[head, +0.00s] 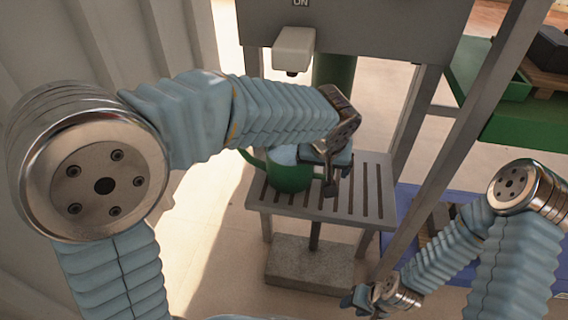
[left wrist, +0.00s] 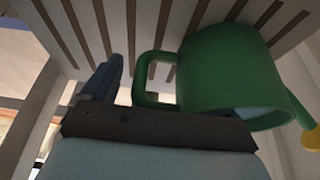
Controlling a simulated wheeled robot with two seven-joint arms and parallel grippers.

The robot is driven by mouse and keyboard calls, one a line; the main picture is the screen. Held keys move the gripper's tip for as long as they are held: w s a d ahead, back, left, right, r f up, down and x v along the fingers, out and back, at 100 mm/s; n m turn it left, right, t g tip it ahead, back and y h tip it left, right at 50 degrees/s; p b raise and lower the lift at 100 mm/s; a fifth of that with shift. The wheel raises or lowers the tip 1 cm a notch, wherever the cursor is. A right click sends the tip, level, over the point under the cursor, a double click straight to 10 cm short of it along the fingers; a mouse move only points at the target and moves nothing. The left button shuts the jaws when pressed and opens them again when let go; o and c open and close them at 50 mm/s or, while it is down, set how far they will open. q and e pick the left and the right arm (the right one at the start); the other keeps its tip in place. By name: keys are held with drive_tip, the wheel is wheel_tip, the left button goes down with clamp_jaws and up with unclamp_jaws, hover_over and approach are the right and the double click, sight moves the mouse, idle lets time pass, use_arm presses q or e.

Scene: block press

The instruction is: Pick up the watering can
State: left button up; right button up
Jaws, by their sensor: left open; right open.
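The green watering can (head: 287,178) stands on a grey slatted stand (head: 360,207) in the head view, its spout to the left. My left gripper (head: 331,172) is open just right of the can and covers part of its right side. In the left wrist view the can (left wrist: 225,72) fills the right half, with its handle (left wrist: 142,78) toward the open jaws and a yellow spout tip at the right edge. One blue finger shows left of the handle; the other is hidden. I cannot tell whether anything touches. My right gripper (head: 371,298) is open and empty, low, near the bottom edge.
A grey press housing (head: 350,35) with a pale nozzle (head: 293,50) hangs above the stand. Slanting grey posts (head: 465,140) rise on the right. A green shelf (head: 525,125) with trays is at the far right. A corrugated wall is on the left.

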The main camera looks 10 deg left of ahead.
use_arm(q)
drive_tip(key=c, duration=1.6)
drive_tip(key=shift+r, duration=0.2)
drive_tip(key=shift+c, duration=0.2)
use_arm(e)
drive_tip(key=shift+r, duration=0.1)
